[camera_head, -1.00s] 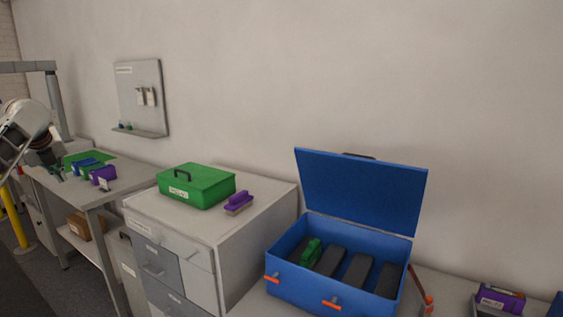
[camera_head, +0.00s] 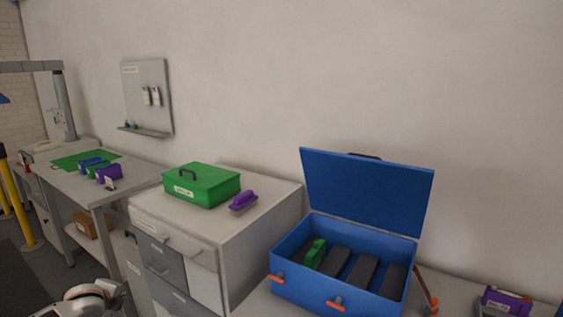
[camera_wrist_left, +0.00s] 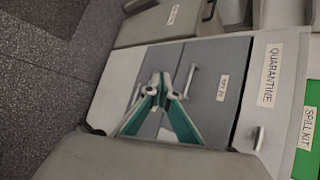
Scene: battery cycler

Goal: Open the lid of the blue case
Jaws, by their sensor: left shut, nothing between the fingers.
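The blue case (camera_head: 305,291) stands on the bench at the lower right of the head view. Its lid (camera_head: 367,195) is raised, standing up at the back and leaning slightly. Two orange latches (camera_head: 336,305) show on its front. Inside are several dark slots or blocks and one green block (camera_head: 316,253). My left arm shows at the bottom left of the head view, well left of the case. In the left wrist view my left gripper (camera_wrist_left: 160,88) has its teal fingers together with nothing between them, in front of grey drawers. My right gripper is not in view.
A green case (camera_head: 202,186) and a purple-handled brush (camera_head: 242,201) sit on the drawer cabinet (camera_head: 262,228) left of the blue case. The left bench (camera_head: 133,184) holds several small coloured blocks. A purple item (camera_head: 505,301) lies at the right.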

